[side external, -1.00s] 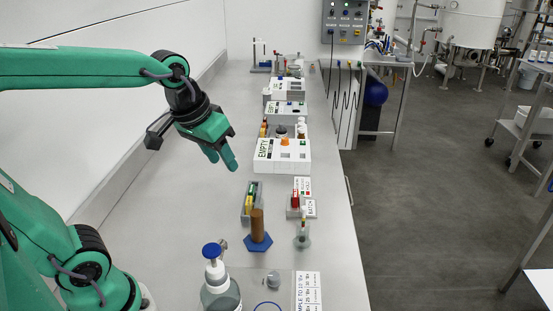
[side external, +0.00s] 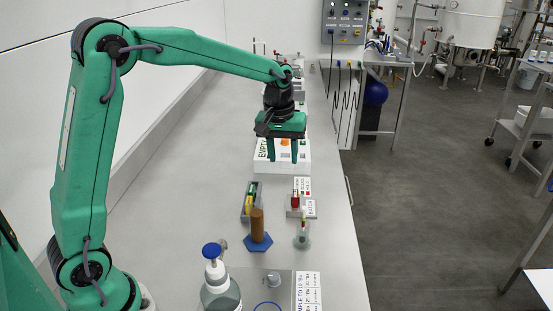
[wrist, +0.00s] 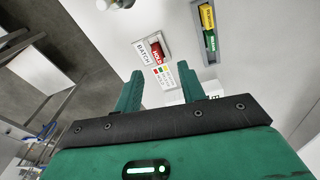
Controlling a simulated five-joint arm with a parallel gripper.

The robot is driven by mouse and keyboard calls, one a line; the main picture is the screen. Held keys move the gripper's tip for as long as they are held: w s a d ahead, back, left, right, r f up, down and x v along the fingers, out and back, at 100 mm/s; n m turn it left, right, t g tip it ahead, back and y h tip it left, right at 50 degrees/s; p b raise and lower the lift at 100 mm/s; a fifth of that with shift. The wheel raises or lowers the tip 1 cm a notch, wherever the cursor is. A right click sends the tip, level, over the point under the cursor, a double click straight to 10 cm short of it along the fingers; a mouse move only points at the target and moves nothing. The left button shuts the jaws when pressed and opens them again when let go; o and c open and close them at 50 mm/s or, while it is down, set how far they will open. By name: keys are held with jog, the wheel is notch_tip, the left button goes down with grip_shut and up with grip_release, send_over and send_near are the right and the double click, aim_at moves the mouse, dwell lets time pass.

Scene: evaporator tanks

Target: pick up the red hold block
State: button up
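My gripper (side external: 283,158) points down over the bench, in front of the white EMPTY box and farther along the bench than the red block. Its two green fingers are apart with nothing seen between them in the wrist view (wrist: 160,80).
A grey rack (side external: 250,200) with yellow and green blocks stands left of the red block. A brown cylinder (side external: 257,224) on a blue hexagonal base, a small glass vial (side external: 303,238) and a blue-capped bottle (side external: 220,285) stand nearer the camera. The bench's right edge is close.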

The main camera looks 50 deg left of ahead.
jog(key=n+g, duration=0.1)
jog(key=n, duration=0.1)
send_over(295, 194)
notch_tip(295, 194, down, 8)
jog(key=shift+w+r, duration=0.1)
jog(key=shift+f, duration=1.35)
jog(key=shift+f, duration=2.6)
grip_shut()
